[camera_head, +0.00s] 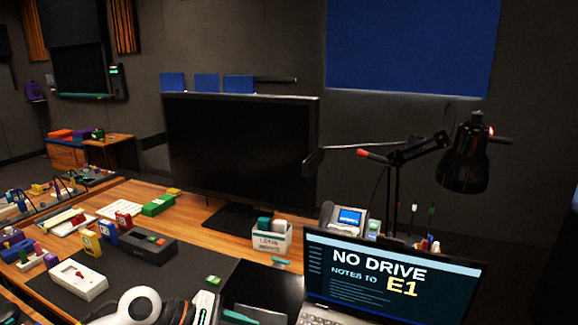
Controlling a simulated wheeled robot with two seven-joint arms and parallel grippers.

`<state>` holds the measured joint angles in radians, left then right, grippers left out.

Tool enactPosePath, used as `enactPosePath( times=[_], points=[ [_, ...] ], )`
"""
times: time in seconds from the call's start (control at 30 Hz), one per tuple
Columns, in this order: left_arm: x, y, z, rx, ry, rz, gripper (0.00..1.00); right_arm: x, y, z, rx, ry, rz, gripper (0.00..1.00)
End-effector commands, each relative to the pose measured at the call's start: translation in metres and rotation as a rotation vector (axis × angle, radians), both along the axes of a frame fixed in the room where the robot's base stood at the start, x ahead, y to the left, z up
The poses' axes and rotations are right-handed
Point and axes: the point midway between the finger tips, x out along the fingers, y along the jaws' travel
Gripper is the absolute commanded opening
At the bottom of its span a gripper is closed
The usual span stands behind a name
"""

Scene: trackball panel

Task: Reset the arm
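A black desk lamp (464,160) with a jointed arm (395,157) stands at the right behind the laptop. I cannot tell which of these, if any, is the trackball panel.
A large black monitor (240,148) stands at the back of the wooden desk (195,222). An open laptop (385,282) reading "NO DRIVE" fills the lower right. A small labelled bin (272,240) and several coloured blocks crowd the desk.

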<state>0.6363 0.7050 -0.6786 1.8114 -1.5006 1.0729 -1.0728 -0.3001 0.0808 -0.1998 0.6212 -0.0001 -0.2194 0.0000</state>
Motion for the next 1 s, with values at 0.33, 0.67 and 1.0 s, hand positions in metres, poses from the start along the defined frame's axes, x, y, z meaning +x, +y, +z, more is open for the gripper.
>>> enactPosePath(
  times=[0.33,0.67,1.0],
  points=[
    [-0.003,-0.028,0.102,-1.168,0.627,0.533,0.48,-0.001,0.000,0.000,0.000,0.002,0.000,0.00],
    [-0.010,0.094,0.007,-2.050,1.452,1.305,0.48,-0.001,0.001,0.000,0.001,0.002,0.000,0.00],
    [-0.140,0.130,-0.129,1.549,-1.241,-1.405,0.48,-0.001,0.001,0.000,0.001,0.003,0.000,0.00]
  ],
)
